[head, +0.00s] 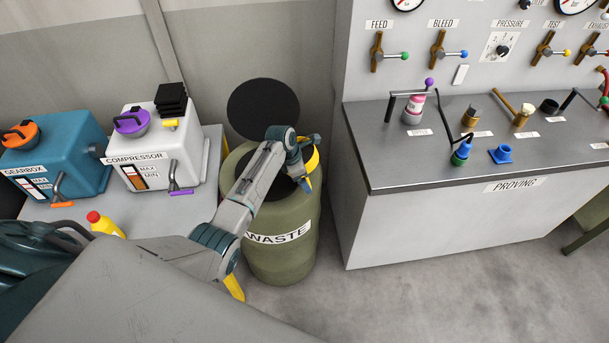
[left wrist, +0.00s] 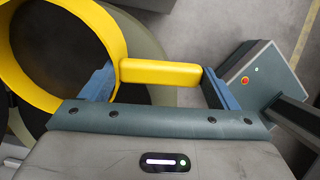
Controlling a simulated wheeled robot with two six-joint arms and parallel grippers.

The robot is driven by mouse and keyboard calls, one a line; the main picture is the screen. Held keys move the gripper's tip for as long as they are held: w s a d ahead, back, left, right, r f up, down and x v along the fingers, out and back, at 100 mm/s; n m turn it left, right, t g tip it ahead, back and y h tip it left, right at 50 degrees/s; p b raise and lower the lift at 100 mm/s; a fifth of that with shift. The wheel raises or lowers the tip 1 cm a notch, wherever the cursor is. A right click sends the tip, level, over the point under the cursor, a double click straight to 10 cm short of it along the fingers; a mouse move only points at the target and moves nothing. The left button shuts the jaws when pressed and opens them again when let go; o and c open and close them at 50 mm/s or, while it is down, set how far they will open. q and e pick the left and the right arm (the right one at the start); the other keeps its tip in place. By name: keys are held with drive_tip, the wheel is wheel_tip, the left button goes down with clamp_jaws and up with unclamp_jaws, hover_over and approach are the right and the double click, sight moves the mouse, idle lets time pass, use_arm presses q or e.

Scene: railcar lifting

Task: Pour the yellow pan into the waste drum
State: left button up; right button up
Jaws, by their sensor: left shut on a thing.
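The olive waste drum (head: 275,262) stands between the bench and the proving cabinet, its dark round lid (head: 263,108) raised behind it. My left gripper (head: 306,172) is over the drum's mouth. In the left wrist view my left gripper (left wrist: 160,84) is shut on the handle of the yellow pan (left wrist: 118,40). The pan's round rim is at the upper left there, with a dark inside; whether it holds anything I cannot tell. In the head view only part of the yellow pan (head: 313,160) shows beside the gripper, and it looks tilted. My right gripper is not in view.
A bench at the left holds the blue gearbox (head: 62,150), the white compressor (head: 185,150) and a yellow bottle with a red cap (head: 104,224). The proving cabinet (head: 440,225) stands close to the drum's right, with fittings on top. The floor in front is clear.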

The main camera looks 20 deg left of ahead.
use_arm(q)
drive_tip(key=shift+s+a+r+t+h, duration=0.3)
drive_tip(key=shift+s+a+h, duration=0.1)
drive_tip(key=shift+a, duration=0.1)
drive_tip(key=shift+s+a, duration=0.15)
drive_tip(key=shift+a, duration=0.1)
drive_tip(key=shift+s+a+r+t+h, duration=0.1)
drive_tip(key=shift+s+a+t+h, duration=0.15)
drive_tip(key=shift+t+h, duration=0.2)
drive_tip(key=shift+s+a+r+h, duration=0.1)
drive_tip(key=shift+s+a+h, duration=0.1)
drive_tip(key=shift+h, duration=0.15)
drive_tip(key=shift+s+a+r+t, duration=0.1)
drive_tip(key=shift+a+t, duration=0.15)
drive_tip(key=shift+t, duration=0.1)
drive_tip(key=shift+s+a+t+h+b, duration=0.2)
drive_tip(key=shift+t+h+b, duration=0.15)
drive_tip(key=shift+h, duration=0.25)
drive_tip(key=shift+a+b, duration=0.1)
drive_tip(key=shift+b, duration=0.55)
drive_tip(key=shift+s+a+t+h+b, duration=0.2)
drive_tip(key=shift+t+h+b, duration=0.3)
drive_tip(key=shift+b, duration=1)
drive_tip(key=shift+s+a+t+h+b, duration=0.25)
drive_tip(key=shift+h+b, duration=0.35)
drive_tip(key=shift+b, duration=0.9)
